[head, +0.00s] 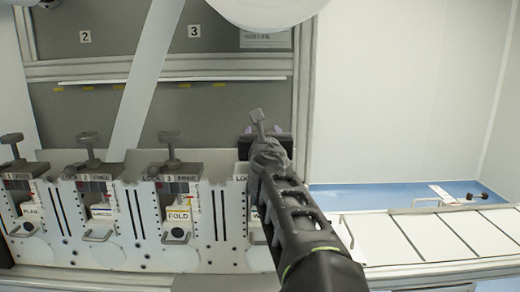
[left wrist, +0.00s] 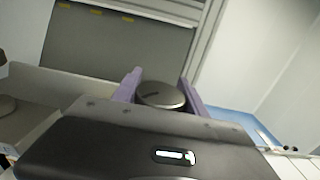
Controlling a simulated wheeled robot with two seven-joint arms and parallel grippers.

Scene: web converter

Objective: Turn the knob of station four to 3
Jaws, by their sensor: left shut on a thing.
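Station four (head: 242,182) is the rightmost unit in the row, its label partly hidden behind my arm. I cannot read the knob's setting. My right gripper is in neither view.
Three similar stations stand to the left, with knobs on top (head: 12,139) (head: 88,139) (head: 171,138). A grey back panel (head: 225,100) with number plates rises behind. A white slanted web (head: 148,75) passes in front of it. White panels (head: 400,240) lie at right.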

